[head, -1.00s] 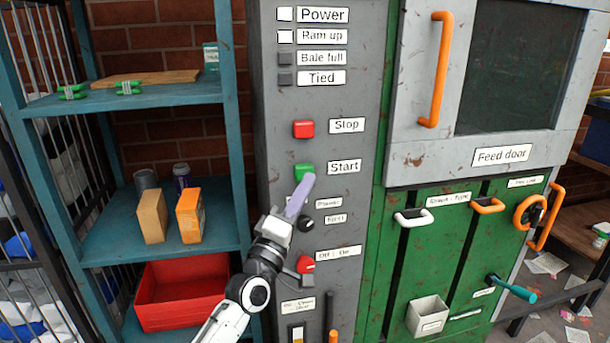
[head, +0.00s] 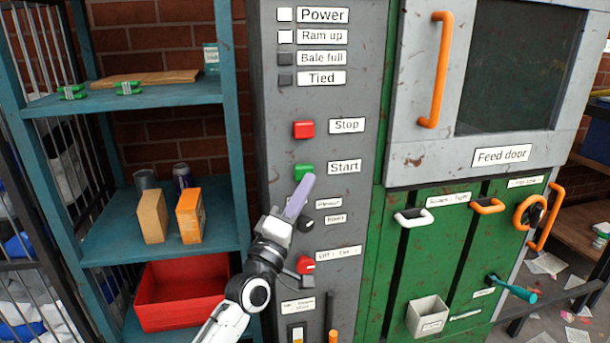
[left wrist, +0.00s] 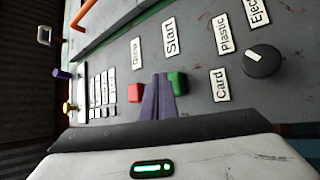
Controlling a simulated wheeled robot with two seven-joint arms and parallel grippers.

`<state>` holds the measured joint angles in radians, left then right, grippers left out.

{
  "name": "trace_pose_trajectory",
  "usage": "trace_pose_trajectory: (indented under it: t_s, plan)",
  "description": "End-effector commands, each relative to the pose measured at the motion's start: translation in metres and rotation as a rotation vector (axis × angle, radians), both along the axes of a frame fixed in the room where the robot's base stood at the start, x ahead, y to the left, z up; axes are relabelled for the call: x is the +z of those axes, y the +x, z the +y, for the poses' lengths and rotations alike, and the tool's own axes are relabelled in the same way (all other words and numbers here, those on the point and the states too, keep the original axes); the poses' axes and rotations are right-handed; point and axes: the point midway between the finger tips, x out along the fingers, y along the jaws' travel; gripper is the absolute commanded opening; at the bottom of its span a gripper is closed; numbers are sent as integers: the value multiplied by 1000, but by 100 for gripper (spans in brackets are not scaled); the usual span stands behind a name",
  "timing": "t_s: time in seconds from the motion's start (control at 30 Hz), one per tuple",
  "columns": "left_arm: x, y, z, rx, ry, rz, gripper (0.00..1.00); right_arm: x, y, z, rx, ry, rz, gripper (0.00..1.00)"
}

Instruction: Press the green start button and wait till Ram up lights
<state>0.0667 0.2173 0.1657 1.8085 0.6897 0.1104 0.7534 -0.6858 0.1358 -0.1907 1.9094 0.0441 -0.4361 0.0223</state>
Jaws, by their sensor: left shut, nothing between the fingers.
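The green start button (head: 303,173) sits on the grey panel beside the Start label (head: 344,167). The Bale full lamp (head: 285,58) and Tied lamp (head: 285,79) are dark. My right gripper is not in view.
The red stop button (head: 303,129) is above the start button. A black selector knob (head: 306,224) and a red Off/On switch (head: 307,263) are below. A teal shelf (head: 150,98) with boxes and a red bin (head: 180,325) stands left. The feed door (head: 425,150) is at right.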

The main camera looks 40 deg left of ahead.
Motion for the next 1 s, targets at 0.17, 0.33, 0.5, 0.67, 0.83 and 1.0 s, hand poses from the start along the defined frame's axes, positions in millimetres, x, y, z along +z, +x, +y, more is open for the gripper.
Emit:
trace_pose_trajectory:
  t_s: [0.17, 0.33, 0.5, 0.67, 0.83, 1.0]
  plan:
    - [0, 0, 0, 0, 0, 0, 0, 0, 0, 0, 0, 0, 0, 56]
    - [0, 0, 0, 0, 0, 0, 0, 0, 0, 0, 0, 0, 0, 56]
    - [0, 1, 1, 0, 0, 0, 0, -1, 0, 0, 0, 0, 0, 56]
    - [0, 4, 5, 0, 1, 0, 0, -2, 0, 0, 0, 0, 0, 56]
    - [0, 6, 7, 0, -1, 0, 0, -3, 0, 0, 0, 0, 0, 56]
    - [0, 6, 7, 0, 0, 0, 0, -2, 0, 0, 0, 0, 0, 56]
